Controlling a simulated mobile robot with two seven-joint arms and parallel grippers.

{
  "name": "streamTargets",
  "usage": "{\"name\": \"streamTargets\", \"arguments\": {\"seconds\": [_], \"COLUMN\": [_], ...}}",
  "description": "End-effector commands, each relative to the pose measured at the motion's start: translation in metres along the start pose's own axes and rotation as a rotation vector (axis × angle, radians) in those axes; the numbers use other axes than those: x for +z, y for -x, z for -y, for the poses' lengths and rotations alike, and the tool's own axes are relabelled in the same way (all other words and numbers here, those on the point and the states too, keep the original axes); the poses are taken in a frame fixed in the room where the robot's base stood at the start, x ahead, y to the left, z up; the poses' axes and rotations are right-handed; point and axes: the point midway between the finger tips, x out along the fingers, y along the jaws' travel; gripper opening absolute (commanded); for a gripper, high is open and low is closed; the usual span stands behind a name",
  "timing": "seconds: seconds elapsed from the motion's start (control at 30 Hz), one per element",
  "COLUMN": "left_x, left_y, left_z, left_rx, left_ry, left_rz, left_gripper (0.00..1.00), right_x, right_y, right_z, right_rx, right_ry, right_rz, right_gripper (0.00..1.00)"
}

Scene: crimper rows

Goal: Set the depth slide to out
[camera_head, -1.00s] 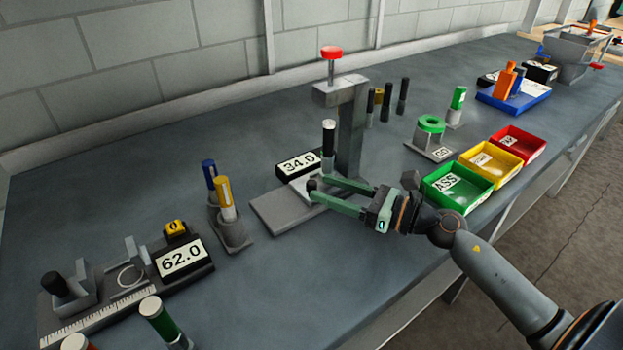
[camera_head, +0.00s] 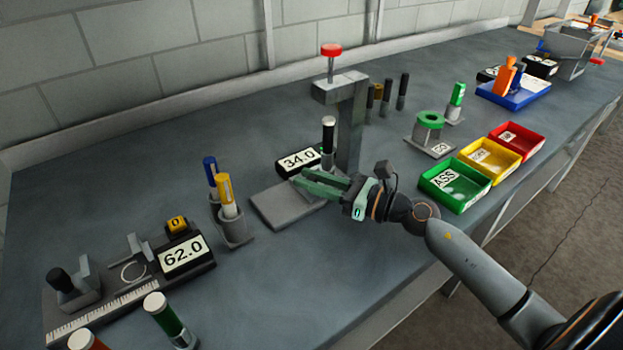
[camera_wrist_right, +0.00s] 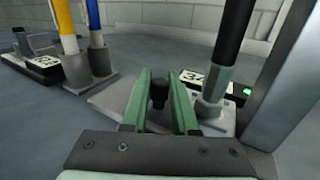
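The press (camera_head: 348,120) has a red-topped plunger and a grey base plate (camera_head: 275,210). Beside it a black display (camera_head: 300,161) reads 34.0. A small black knob (camera_wrist_right: 158,92), apparently the depth slide's, stands at the press base in the right wrist view. My right gripper (camera_head: 308,182) reaches over the base from the right. The fingers hide the knob in the head view. My left gripper is not in view.
A holder with blue and yellow pens (camera_head: 232,225) is left of the base. A gauge reading 62.0 (camera_head: 185,256) sits farther left. Green (camera_head: 450,190), yellow and red bins stand at the right.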

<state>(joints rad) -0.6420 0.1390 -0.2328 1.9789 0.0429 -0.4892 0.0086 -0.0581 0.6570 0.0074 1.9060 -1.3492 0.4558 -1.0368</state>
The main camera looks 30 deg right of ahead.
Motion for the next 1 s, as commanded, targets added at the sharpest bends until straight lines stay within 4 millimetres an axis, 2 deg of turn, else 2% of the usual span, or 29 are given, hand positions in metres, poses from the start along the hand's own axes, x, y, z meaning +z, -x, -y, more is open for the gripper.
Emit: {"name": "streamTargets", "arguments": {"seconds": [0.03,0.2,0.23,1.0], "left_x": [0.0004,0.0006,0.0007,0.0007], "left_y": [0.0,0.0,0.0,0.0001], "left_z": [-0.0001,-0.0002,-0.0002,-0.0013], "left_rx": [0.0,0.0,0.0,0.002], "left_ry": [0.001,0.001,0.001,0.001], "left_rz": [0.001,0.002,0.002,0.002], "left_gripper": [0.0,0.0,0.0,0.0], "right_x": [-0.0001,-0.0001,-0.0001,-0.0001], "right_y": [0.0001,0.0001,0.0001,0.0002], "right_z": [-0.0001,-0.0001,-0.0001,-0.0001], "right_rx": [0.0,0.0,0.0,0.0], "right_ry": [0.0,0.0,0.0,-0.001], "right_rz": [0.0,0.0,0.0,0.0], "right_gripper": [0.2,0.01,0.0,0.0]}}
